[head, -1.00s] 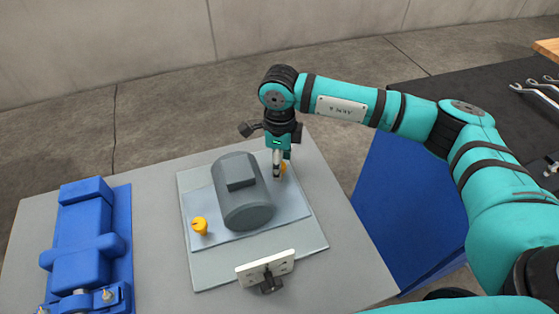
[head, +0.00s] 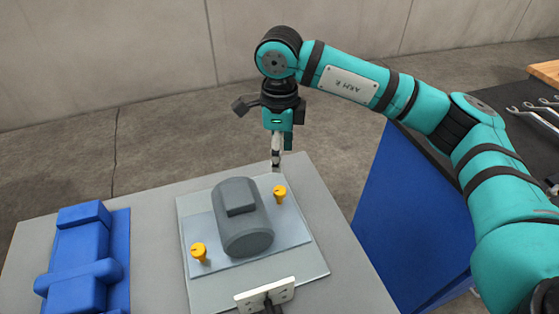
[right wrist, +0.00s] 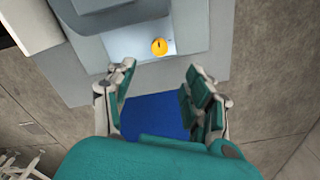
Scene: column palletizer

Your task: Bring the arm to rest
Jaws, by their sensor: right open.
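My right arm (head: 370,82) comes in from the right in the head view and bends down at the wrist. My right gripper (head: 276,166) hangs above the back edge of the grey table. In the right wrist view the right gripper (right wrist: 160,85) has its fingers spread, with nothing between them. A yellow knob (head: 280,194) stands on the light plate below the gripper, apart from it. It also shows in the right wrist view (right wrist: 159,47), beyond the fingertips. My left gripper is in neither view.
A grey motor-like block (head: 246,232) sits on the plate (head: 291,236), with another yellow knob (head: 198,252) on its left. A white bracket (head: 252,298) stands in front. A blue fixture (head: 82,250) is at left. A dark bench (head: 515,100) with wrenches (head: 535,114) is at right.

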